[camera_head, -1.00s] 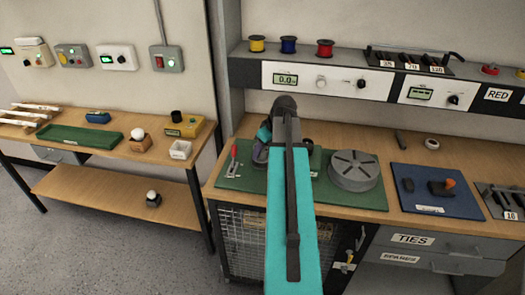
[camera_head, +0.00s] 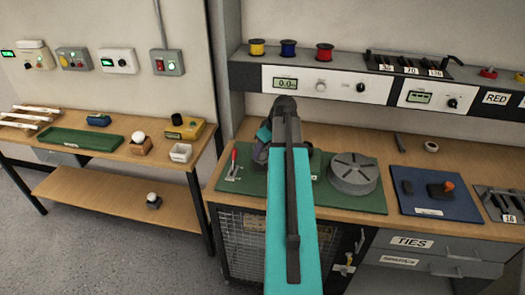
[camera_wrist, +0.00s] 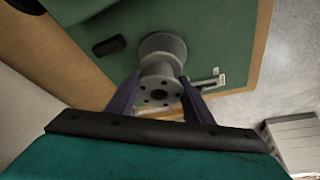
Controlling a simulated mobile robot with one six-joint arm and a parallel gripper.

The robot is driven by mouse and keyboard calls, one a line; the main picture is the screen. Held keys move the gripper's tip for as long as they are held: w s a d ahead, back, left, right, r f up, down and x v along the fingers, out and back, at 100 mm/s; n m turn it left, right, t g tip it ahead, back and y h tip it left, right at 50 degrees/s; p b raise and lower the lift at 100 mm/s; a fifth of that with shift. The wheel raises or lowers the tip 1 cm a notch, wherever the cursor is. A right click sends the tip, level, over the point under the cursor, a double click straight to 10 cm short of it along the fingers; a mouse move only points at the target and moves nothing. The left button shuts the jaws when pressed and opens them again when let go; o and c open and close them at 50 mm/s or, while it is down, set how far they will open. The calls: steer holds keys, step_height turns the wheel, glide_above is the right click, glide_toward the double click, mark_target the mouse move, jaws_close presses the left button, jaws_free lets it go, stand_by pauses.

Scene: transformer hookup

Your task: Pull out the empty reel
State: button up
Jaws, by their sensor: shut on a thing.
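The empty reel (camera_wrist: 160,65) is a grey spool with a wide flange and a bare core, seen end-on in the wrist view over the green mat. My gripper (camera_wrist: 158,92) is shut on the reel, with one dark finger on each side of it. In the head view my arm covers the reel and my fingertips, above the left part of the green mat (camera_head: 350,200). I cannot tell whether the reel touches a holder beneath it.
A round grey slotted turntable (camera_head: 354,173) stands on the mat right of my arm. A red-handled tool (camera_head: 234,160) lies at the mat's left. A blue mat (camera_head: 437,193) lies further right. Three coloured spools (camera_head: 289,48) sit on the shelf above.

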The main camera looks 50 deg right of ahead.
steer(key=shift+r+p, duration=1.35)
steer(key=shift+r, duration=1.05)
stand_by(0.8)
step_height(320, 180, up, 5)
steer(key=p, duration=0.2)
steer(key=shift+f+p, duration=0.15)
steer(key=shift+p, duration=0.25)
stand_by(0.5)
